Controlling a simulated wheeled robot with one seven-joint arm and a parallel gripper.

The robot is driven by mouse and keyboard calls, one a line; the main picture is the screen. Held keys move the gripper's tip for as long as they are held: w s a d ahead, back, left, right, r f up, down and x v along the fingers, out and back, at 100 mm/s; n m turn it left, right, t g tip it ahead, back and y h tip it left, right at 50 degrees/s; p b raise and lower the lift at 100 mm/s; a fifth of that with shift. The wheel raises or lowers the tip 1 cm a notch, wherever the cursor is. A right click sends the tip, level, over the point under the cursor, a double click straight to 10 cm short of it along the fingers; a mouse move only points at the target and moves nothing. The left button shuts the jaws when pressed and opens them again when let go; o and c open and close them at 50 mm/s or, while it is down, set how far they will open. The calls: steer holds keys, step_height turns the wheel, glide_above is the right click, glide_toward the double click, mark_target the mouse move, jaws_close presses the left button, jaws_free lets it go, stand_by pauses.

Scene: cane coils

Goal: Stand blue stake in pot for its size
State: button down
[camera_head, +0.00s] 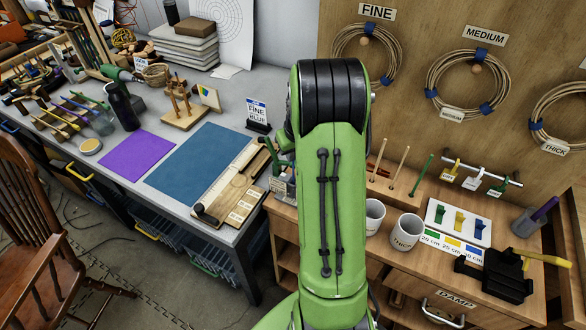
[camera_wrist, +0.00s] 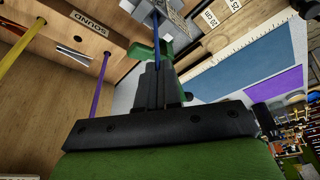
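The blue stake (camera_wrist: 156,35) shows in the wrist view as a thin blue rod running up from between my fingers. My gripper (camera_wrist: 157,68) has its two black fingers close together on the stake. In the head view my green arm hides the gripper and the stake. Two white pots stand on the wooden bench right of my arm: a partly covered one (camera_head: 374,214) and a lettered one (camera_head: 406,231), whose word is hard to read. A sign (camera_head: 257,113) on the grey table carries the words FINE and BLUE.
Two pale stakes and a green stake (camera_head: 423,174) stand behind the pots. A white tray (camera_head: 458,222) with coloured pieces, a black tool (camera_head: 497,275) and a grey cup (camera_head: 527,222) lie to the right. Cane coils (camera_head: 468,84) hang on the board. A blue mat (camera_head: 194,163) lies left.

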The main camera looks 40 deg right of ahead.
step_height(320, 180, up, 10)
steer(key=f+p, duration=0.1)
steer(key=s+d+r+n+y+p, duration=0.1)
steer(key=s+d+r+n, duration=0.1)
steer(key=s, duration=0.3)
steer(key=s+d+r+n+p, duration=0.1)
steer(key=s+d+r+n, duration=0.1)
steer(key=s+r+n, duration=0.2)
steer(key=shift+s+d+r+y+p, duration=0.35)
steer(key=shift+s+d+y+p, duration=0.05)
steer(key=shift+s, duration=0.75)
step_height(320, 180, down, 6)
steer(key=b, duration=0.5)
steer(key=shift+f, duration=0.4)
step_height(320, 180, down, 10)
steer(key=b, duration=0.8)
steer(key=c, duration=1.2)
jaws_free()
steer(key=shift+r, duration=0.2)
steer(key=shift+c, duration=0.2)
